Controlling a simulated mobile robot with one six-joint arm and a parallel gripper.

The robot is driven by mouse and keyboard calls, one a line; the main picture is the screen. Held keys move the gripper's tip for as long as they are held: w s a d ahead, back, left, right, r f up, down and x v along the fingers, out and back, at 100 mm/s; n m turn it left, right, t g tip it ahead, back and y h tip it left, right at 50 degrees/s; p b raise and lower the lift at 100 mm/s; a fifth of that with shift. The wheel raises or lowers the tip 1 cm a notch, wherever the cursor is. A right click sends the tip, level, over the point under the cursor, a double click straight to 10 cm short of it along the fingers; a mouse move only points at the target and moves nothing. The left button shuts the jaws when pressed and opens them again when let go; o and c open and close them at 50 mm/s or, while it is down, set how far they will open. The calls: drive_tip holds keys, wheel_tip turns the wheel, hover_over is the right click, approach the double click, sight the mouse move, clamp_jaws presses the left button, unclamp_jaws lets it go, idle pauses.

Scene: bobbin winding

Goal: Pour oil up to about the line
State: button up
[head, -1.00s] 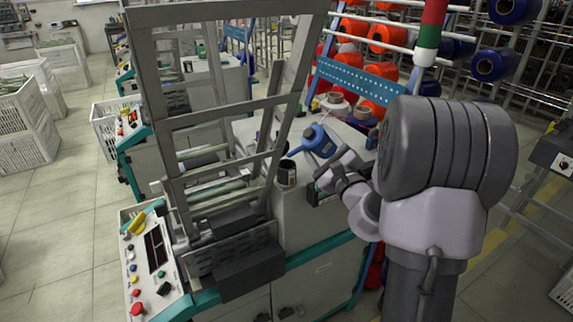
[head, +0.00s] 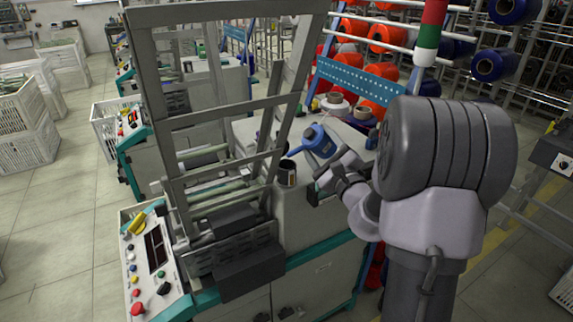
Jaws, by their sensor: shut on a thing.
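A blue oil can (head: 318,141) is tilted on the machine's top, with its spout pointing left and down towards a small dark cup (head: 287,173). The spout end is above and just right of the cup's mouth. The cup stands upright; its inside, any line and any oil level are too small to tell. My gripper (head: 330,172) is right of the cup and just below the can, shut on the blue oil can. The jaws' contact with the can is partly hidden by my wrist. No oil stream can be made out.
A grey metal frame (head: 220,175) stands close left of the cup. A control panel (head: 152,262) is at the front left.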

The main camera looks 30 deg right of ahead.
drive_tip(key=shift+d+f+m+p, duration=0.1)
drive_tip(key=shift+f+m+p, duration=0.35)
drive_tip(key=shift+m+p, duration=0.5)
drive_tip(key=shift+f+m+h, duration=0.3)
drive_tip(key=shift+f+m, duration=0.1)
drive_tip(key=shift+m, duration=0.15)
drive_tip(key=shift+r+m+g+p, duration=0.4)
drive_tip(key=shift+m+p, duration=0.3)
drive_tip(key=shift+p, duration=0.4)
drive_tip(key=shift+r+m+p, duration=0.25)
drive_tip(key=shift+m+p, duration=0.55)
drive_tip(key=shift+p, duration=0.45)
drive_tip(key=shift+a+m+h+p, duration=0.2)
drive_tip(key=shift+m+h+p, duration=0.1)
drive_tip(key=shift+m+p, duration=0.5)
drive_tip(key=shift+f, duration=0.2)
